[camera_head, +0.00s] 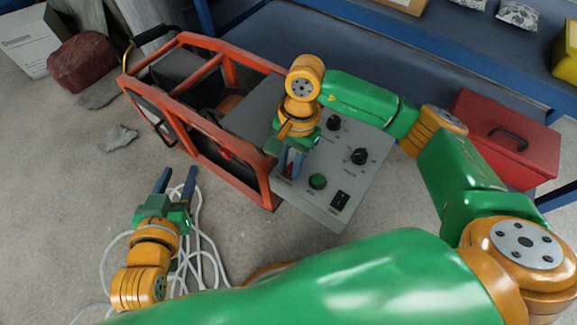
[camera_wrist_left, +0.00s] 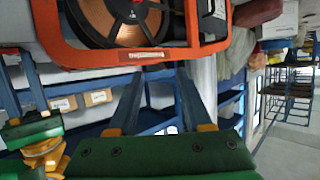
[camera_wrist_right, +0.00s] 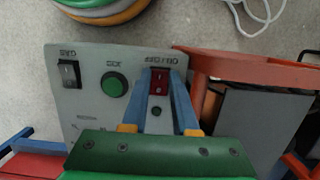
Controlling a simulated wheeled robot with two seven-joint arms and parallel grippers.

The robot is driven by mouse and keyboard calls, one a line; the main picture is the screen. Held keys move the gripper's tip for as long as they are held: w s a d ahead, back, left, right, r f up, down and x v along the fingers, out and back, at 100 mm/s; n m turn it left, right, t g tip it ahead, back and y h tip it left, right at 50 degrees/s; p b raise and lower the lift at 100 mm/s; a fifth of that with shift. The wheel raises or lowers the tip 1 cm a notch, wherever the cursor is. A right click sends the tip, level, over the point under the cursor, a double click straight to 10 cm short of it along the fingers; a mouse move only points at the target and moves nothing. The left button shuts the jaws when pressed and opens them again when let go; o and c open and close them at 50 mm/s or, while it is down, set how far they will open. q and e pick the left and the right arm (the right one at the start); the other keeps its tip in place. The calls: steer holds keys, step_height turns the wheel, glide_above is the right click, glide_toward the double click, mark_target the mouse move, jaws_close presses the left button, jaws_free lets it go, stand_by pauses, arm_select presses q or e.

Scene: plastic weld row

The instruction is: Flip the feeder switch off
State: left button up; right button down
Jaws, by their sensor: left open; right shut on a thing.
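A grey control panel (camera_head: 345,180) is on the red-framed machine. It carries a red rocker switch (camera_wrist_right: 159,82), a green button (camera_head: 317,181) and a black rocker switch (camera_head: 340,200). The black switch also shows in the right wrist view (camera_wrist_right: 69,73). My right gripper (camera_head: 290,170) points down at the panel. Its fingers are shut around the red switch, one on each side, in the right wrist view (camera_wrist_right: 160,88).
The red tubular frame (camera_head: 195,150) stands beside my left gripper. It holds a copper wire spool (camera_wrist_left: 128,18). White cable (camera_head: 205,235) lies on the floor. A red toolbox (camera_head: 508,140) stands at the right. Two dark knobs (camera_head: 359,156) are on the panel.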

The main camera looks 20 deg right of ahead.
steer(key=shift+d+y, duration=0.1)
steer(key=shift+y, duration=0.2)
arm_select(q)
steer(key=r, duration=0.1)
steer(key=w+r+t, duration=0.1)
steer(key=r+t, duration=0.1)
steer(key=shift+w+d+r+h, duration=0.15)
steer(key=shift+d+r+h, duration=0.15)
steer(key=shift+d+r, duration=0.1)
arm_select(e)
steer(key=c, duration=0.7)
jaws_free()
steer(key=shift+w+r, duration=0.1)
steer(key=p+v, duration=0.1)
steer(key=v, duration=0.2)
steer(key=shift+w+d+r, duration=0.1)
steer(key=shift+r, duration=0.3)
arm_select(q)
steer(key=s+a+f+g+y+p, duration=0.1)
steer(key=s+a+f+g+y, duration=0.1)
steer(key=s+f+g, duration=0.7)
step_height(320, 180, down, 4)
steer(key=shift+s+a+r, duration=0.2)
steer(key=shift+s+a, duration=0.4)
steer(key=shift+a, duration=0.25)
arm_select(e)
steer(key=v, duration=0.3)
steer(key=shift+w, duration=0.1)
